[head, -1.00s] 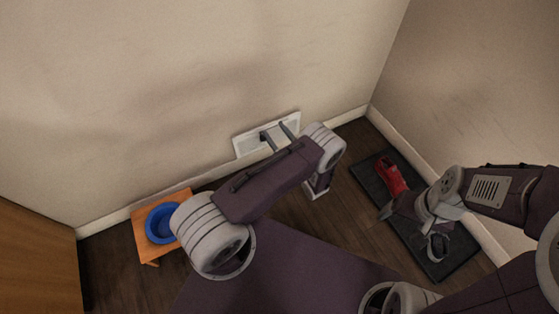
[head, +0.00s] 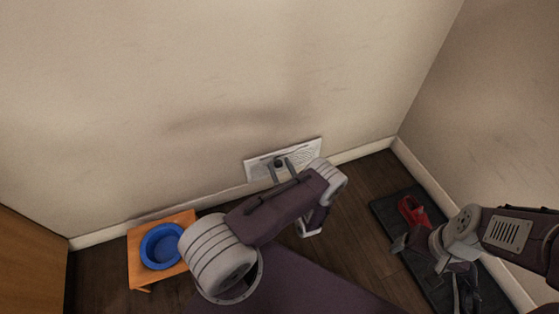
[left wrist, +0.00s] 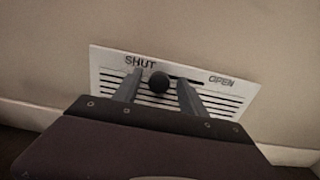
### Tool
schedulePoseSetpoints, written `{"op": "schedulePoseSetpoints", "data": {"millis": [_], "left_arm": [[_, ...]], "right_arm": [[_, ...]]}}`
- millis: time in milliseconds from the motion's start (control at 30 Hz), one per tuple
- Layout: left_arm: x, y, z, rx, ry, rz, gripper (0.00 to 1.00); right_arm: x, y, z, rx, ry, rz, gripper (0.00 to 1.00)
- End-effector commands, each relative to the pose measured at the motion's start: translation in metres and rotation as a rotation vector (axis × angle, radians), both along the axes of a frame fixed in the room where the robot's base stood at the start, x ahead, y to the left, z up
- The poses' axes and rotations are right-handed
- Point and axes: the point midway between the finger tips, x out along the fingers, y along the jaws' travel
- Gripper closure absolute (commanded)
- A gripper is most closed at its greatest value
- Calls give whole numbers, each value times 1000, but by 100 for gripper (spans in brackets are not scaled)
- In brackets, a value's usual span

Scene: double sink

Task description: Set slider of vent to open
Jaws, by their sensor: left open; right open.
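The white vent (head: 257,170) is set low in the back wall, above the baseboard. In the left wrist view its face (left wrist: 240,92) shows slats, SHUT printed at the left and OPEN at the right. The slider's dark round knob (left wrist: 158,82) stands nearer the SHUT end of its slot. My left gripper (head: 284,164) is open at the vent; in the left wrist view its two fingers (left wrist: 160,88) are on either side of the knob, with gaps showing. My right gripper (head: 400,243) is open and empty, over the dark mat at the right.
A small wooden stool (head: 181,219) with a blue bowl (head: 148,248) stands left of my left arm. A dark mat (head: 384,207) with a red shoe (head: 411,211) lies by the right wall. Bare wood floor (head: 345,222) lies between.

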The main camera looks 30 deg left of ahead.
Motion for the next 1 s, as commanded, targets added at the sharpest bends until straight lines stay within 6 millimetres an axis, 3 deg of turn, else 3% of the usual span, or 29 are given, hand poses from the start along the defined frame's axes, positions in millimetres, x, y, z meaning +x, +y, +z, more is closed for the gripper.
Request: {"op": "schedulePoseSetpoints", "data": {"millis": [267,433,1000], "left_arm": [[0,1,0,0,0,-1,53],[0,1,0,0,0,0,100],[0,1,0,0,0,0,100]], "right_arm": [[0,0,0,0,1,0,21],[0,0,0,0,0,0,21],[0,0,0,0,0,0,21]]}}
